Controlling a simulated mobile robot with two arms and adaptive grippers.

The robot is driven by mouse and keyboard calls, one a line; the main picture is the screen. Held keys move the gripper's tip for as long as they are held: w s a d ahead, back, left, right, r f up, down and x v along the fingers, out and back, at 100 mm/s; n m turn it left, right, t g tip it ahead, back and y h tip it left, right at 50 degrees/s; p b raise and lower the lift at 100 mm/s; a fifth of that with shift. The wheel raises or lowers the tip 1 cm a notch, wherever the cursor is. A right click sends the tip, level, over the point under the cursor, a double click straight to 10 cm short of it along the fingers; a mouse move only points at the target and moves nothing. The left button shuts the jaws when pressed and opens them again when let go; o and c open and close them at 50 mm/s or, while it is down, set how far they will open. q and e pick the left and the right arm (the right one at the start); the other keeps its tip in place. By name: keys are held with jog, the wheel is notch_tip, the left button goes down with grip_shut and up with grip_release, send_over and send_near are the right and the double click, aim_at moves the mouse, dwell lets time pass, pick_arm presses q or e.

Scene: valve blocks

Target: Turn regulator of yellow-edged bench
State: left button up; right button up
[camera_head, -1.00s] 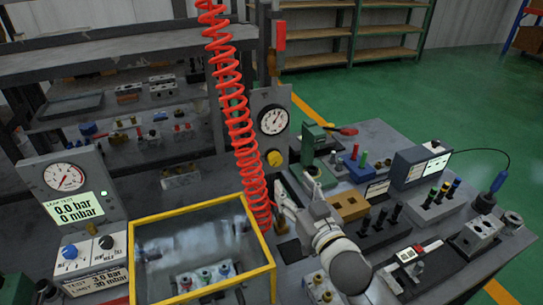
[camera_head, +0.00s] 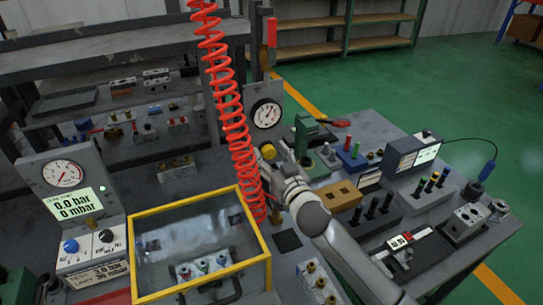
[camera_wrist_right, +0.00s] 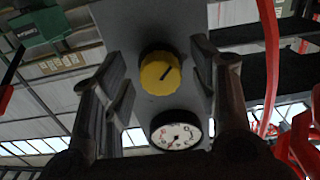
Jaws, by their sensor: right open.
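The regulator is a round yellow knob (camera_head: 268,151) with a dark pointer line, on a grey upright panel (camera_head: 255,97) below a white round gauge (camera_head: 266,114). My right gripper (camera_head: 274,172) is close to the knob, just below and in front of it, partly hidden by my own wrist and the red coiled hose. In the right wrist view the knob (camera_wrist_right: 160,72) shows between the two spread fingers of the open gripper (camera_wrist_right: 158,78). A gap shows on each side, so the fingers look apart from it. The gauge (camera_wrist_right: 176,132) is beside it. My left gripper is not in view.
A red coiled hose (camera_head: 233,112) hangs just left of the knob. A yellow-framed clear box (camera_head: 203,209) stands at front left. A leak-test unit (camera_head: 72,203) stands at far left.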

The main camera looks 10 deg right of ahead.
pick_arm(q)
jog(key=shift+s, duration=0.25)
pick_arm(e)
jog(key=shift+c, duration=0.4)
jog(key=shift+c, duration=1.3)
jog(key=c, duration=0.7)
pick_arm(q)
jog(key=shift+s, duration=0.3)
